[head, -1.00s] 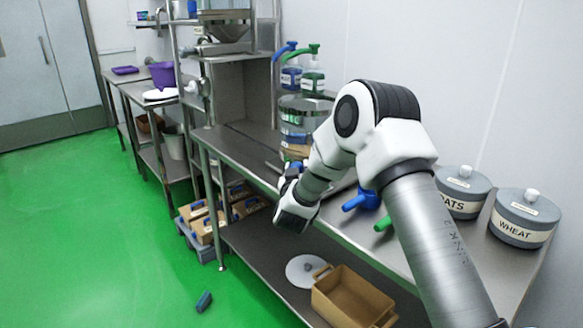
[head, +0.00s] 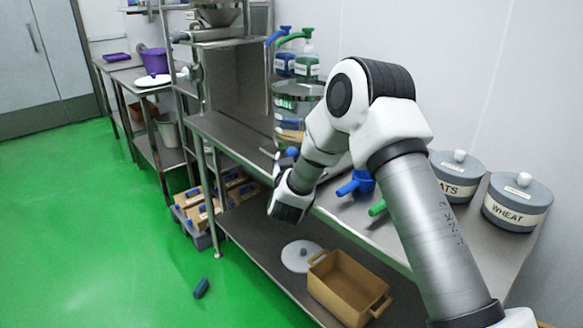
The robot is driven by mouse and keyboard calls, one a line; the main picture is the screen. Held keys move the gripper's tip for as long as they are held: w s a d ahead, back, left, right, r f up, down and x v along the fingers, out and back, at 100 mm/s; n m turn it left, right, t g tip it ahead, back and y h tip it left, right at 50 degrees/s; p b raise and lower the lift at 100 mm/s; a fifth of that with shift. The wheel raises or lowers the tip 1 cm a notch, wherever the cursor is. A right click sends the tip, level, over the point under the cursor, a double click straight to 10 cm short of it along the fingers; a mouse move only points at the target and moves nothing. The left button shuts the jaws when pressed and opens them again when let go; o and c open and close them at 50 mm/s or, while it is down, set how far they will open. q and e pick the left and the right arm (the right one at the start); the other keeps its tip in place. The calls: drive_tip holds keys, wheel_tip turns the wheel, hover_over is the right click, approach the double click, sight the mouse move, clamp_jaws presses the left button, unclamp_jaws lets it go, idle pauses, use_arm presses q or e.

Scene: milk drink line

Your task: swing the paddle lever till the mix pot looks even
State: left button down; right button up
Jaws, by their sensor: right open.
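A clear or shiny round vessel (head: 298,106), perhaps the mix pot, stands on the steel bench beyond my right arm. The arm partly hides it, and I cannot tell how even its contents are. A small blue knob with a dark part (head: 287,160) shows beside the arm, below the vessel. I cannot tell whether it is the paddle lever. My right gripper (head: 284,210) is open over the bench's front edge, pointing down and to the left. Its fingers are dark and small in view, and I see nothing between them. My left gripper is out of view.
Blue and green scoops (head: 357,183) lie on the steel bench (head: 235,135). Grey canisters, one marked WHEAT (head: 517,203), stand at right. Pump bottles (head: 305,66) stand behind the vessel. A tan crate (head: 346,287) sits on the lower shelf. A dark block (head: 201,288) lies on the floor.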

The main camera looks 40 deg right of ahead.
drive_tip(key=v, duration=1)
